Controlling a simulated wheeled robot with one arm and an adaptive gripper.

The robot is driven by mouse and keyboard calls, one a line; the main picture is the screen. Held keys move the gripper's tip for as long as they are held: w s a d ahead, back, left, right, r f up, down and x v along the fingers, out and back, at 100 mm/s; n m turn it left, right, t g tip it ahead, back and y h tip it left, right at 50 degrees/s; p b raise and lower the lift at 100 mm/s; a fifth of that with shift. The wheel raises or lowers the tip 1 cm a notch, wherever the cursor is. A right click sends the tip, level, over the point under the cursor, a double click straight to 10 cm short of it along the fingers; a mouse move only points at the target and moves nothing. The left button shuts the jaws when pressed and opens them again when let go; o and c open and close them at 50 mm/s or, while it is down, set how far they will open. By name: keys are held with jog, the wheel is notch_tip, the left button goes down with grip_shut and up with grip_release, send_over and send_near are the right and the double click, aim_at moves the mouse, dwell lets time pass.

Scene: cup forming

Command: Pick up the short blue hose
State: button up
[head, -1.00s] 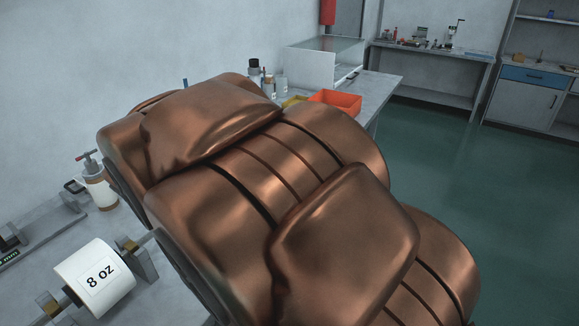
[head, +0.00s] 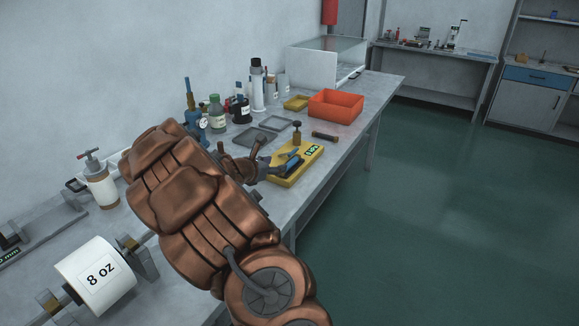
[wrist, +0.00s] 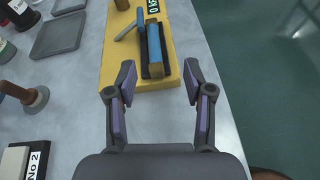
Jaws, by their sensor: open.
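A blue hose-like cylinder (wrist: 154,42) with a tan end lies in a dark cradle on a yellow board (wrist: 110,62). In the head view the blue cylinder (head: 292,168) sits on the yellow board (head: 308,165), partly hidden by my gripper (head: 268,166). In the wrist view my gripper (wrist: 159,80) is open and empty, its fingers apart on either side of the cylinder's near end. I cannot tell its height above the board.
Grey trays (head: 252,137), bottles (head: 217,113) and a wood-handled stamp-like tool (head: 297,133) stand near the board. An orange bin (head: 336,105) is farther back. The bench edge runs close to the board's right side, with open floor beyond.

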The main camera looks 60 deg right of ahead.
aim_at(290, 165)
jog(key=shift+w+d+f+n+t, duration=0.15)
jog(key=shift+w+d+f+n, duration=0.25)
jog(key=shift+f, duration=0.2)
jog(key=shift+w+d+f+n+t, duration=0.15)
jog(key=shift+w+d+f+n, duration=0.2)
jog(key=shift+f+n, duration=0.2)
jog(key=shift+x, duration=1)
jog(key=shift+s+f+p+x, duration=0.15)
jog(key=shift+p+x, duration=0.3)
jog(key=shift+x, duration=0.55)
jog(key=shift+s+f+p+x, duration=0.1)
jog(key=shift+s+p+x, duration=0.25)
jog(key=shift+x, duration=0.6)
jog(key=shift+w+d+f, duration=0.2)
jog(key=shift+d+f, duration=0.15)
jog(key=shift+d, duration=0.25)
grip_shut()
